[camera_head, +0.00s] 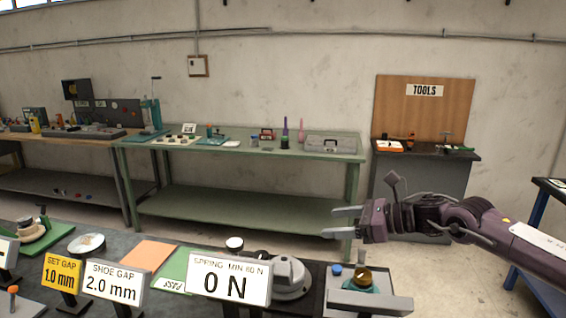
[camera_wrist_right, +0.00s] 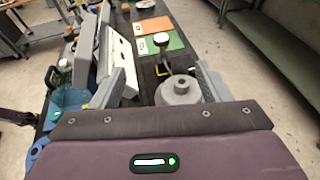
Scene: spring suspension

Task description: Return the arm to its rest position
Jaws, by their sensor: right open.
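My right arm comes in from the right in the head view. Its gripper (camera_head: 342,221) is open and empty, held in the air above and behind the right end of the near dark bench (camera_head: 330,270). In the right wrist view the two fingers (camera_wrist_right: 162,88) stand wide apart, with the bench and a grey round fixture (camera_wrist_right: 180,92) beyond them. Nothing is between the fingertips. My left gripper is not in either view.
The near bench holds the grey fixture (camera_head: 291,277), a sign reading 0 N (camera_head: 228,278), gap signs (camera_head: 114,285), an orange mat (camera_head: 149,253) and a small teal device (camera_head: 360,281). A green workbench (camera_head: 250,202) and tools cabinet (camera_head: 420,185) stand behind. Floor between is clear.

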